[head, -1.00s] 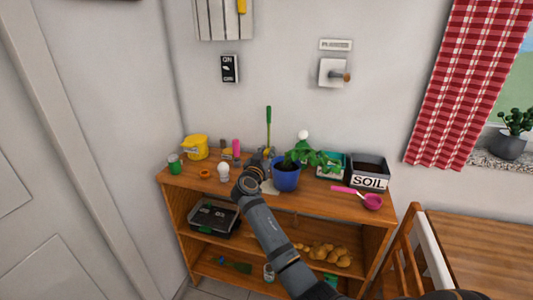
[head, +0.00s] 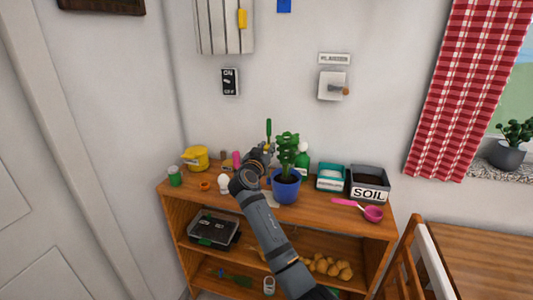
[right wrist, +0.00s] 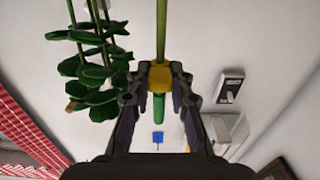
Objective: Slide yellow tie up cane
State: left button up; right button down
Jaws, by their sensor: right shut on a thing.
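My right gripper (right wrist: 160,82) is shut on the yellow tie (right wrist: 160,76), one finger on each side of it. The tie sits around the green cane (right wrist: 161,35), whose dark green end (right wrist: 158,108) sticks out past the tie. In the head view the cane's top (head: 268,128) rises just above my right gripper (head: 266,152), which hides most of the cane. The leafy plant (head: 288,148) stands upright in the blue pot (head: 285,190), right of the gripper. Its leaves (right wrist: 95,80) are beside the cane in the right wrist view. My left gripper is out of view.
The wall behind has a switch (head: 230,81).

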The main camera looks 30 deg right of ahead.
jog(key=c, duration=1.2)
grip_release()
jog(key=shift+o, duration=0.2)
jog(key=v, duration=0.7)
jog(key=shift+s+a, duration=0.15)
jog(key=shift+a, duration=0.05)
